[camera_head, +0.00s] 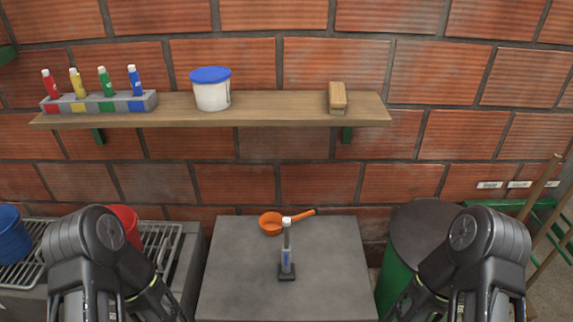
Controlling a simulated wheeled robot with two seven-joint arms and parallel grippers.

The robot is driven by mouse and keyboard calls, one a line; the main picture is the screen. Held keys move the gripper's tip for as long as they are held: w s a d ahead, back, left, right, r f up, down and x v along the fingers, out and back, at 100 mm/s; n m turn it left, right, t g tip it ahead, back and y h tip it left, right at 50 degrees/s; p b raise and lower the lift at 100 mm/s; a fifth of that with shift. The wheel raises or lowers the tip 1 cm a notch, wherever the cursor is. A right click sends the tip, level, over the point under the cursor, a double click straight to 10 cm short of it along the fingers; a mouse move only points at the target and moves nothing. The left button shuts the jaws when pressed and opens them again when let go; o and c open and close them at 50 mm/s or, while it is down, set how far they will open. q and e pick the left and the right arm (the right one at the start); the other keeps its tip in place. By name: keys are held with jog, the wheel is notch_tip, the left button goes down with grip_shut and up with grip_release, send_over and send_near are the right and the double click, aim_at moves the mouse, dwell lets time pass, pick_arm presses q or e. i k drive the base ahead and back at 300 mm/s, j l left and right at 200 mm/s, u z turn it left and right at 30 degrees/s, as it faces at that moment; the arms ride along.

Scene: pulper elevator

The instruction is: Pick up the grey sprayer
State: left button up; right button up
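A slim upright device (286,258) stands on the grey table, near the middle. The grey table (235,275) is below the wall shelf. Both my arms come in at the bottom, one on each side of the table. Their grippers are out of the frame, and nothing is seen touching the device.
An orange ladle (271,223) lies just behind the device. A wooden shelf (275,107) holds a white tub with blue lid (212,92), a brush (338,96) and coloured bottles in a rack (98,102). A green barrel (390,283) stands right, a sink grid (165,243) left.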

aim_at(285, 274)
jog(key=i+j, duration=0.2)
jog(key=j, duration=0.2)
jog(key=i+j, duration=0.2)
jog(key=j, duration=0.15)
jog(key=i+j, duration=0.2)
jog(key=j, duration=0.2)
jog(key=i+j, duration=0.2)
jog(key=j, duration=0.2)
jog(key=z, duration=2.45)
